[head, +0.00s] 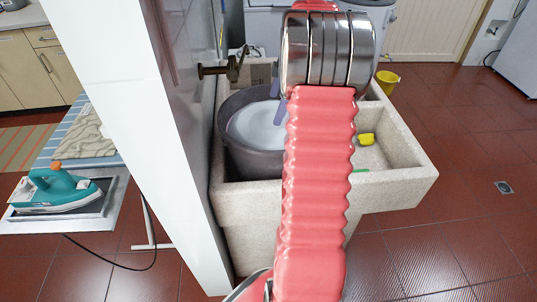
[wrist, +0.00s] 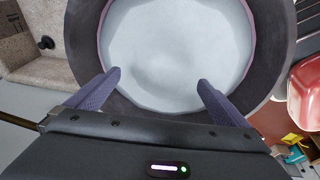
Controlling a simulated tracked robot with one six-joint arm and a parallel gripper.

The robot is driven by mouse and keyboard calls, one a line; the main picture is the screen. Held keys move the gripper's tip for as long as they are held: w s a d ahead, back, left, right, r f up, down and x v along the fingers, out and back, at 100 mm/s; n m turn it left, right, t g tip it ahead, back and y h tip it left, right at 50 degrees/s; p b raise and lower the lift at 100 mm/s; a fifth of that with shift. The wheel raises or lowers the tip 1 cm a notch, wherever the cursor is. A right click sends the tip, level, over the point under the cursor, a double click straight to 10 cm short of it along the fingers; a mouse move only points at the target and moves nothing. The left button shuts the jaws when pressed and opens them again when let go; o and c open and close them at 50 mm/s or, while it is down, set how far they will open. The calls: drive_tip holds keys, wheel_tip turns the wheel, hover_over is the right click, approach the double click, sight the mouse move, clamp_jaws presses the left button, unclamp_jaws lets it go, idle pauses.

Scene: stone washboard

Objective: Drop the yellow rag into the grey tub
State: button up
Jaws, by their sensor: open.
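The grey tub (head: 247,162) stands in the left part of the stone sink and holds pale, cloudy water. It fills the top middle of the wrist view (wrist: 85,62). My gripper (wrist: 159,82) is open over the tub's near side, its two purple fingers wide apart with nothing between them. In the head view, my arm hides most of the gripper and the tub's right side. A small yellow thing (head: 367,139), which looks like the yellow rag, lies in the right part of the sink. It is apart from the gripper and outside the tub.
The stone sink (head: 400,190) surrounds the tub, with a brass tap (head: 225,68) above it. A white wall edge (head: 165,130) stands close on the left. Beyond it, a teal iron (head: 55,190) rests on a board. A yellow bucket (head: 387,80) stands on the floor behind.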

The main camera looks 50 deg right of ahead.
drive_tip(key=v, duration=1.3)
drive_tip(key=shift+s+r, duration=0.15)
drive_tip(key=shift+r, duration=0.2)
idle(0.6)
